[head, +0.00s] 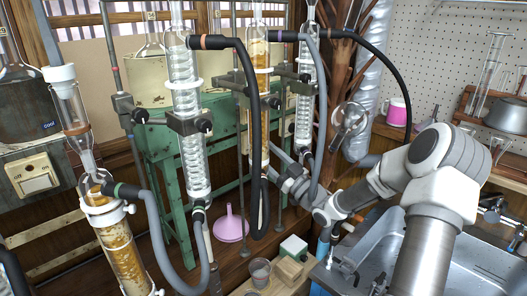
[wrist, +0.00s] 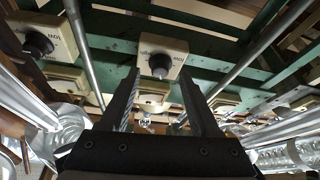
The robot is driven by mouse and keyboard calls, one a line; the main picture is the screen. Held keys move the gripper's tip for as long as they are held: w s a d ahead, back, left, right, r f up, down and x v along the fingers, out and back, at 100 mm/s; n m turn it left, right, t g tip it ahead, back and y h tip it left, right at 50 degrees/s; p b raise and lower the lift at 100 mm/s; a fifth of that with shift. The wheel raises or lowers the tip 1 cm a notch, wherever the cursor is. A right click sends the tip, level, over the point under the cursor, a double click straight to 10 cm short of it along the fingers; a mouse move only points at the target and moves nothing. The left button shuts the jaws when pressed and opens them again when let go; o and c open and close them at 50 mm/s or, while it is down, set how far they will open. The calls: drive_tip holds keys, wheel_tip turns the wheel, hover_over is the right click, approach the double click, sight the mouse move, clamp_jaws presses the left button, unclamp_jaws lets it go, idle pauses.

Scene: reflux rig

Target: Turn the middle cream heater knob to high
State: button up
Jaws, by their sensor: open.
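In the wrist view, a cream heater box with a round dark knob (wrist: 159,65) is straight ahead at the centre, under a green frame. I take it for the middle heater. Small lettering is printed beside the knob, but I cannot read its setting. My gripper (wrist: 159,84) is open, its two dark fingers pointing toward this knob with nothing held. The knob shows between the fingertips; I cannot tell whether they touch it. Another cream heater box with a dark knob (wrist: 38,43) is at the upper left. In the head view, my gripper is mostly hidden behind glassware and hoses.
Metal rods (wrist: 82,50) run close on both sides in the wrist view. In the head view, glass condensers (head: 187,110) and black hoses (head: 256,120) crowd around my arm. A green frame (head: 150,150) stands behind, a pink funnel (head: 230,224) below, a sink (head: 460,265) at right.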

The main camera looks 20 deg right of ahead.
drive_tip(key=shift+w+a+r, duration=0.3)
drive_tip(key=shift+w, duration=0.25)
clamp_jaws()
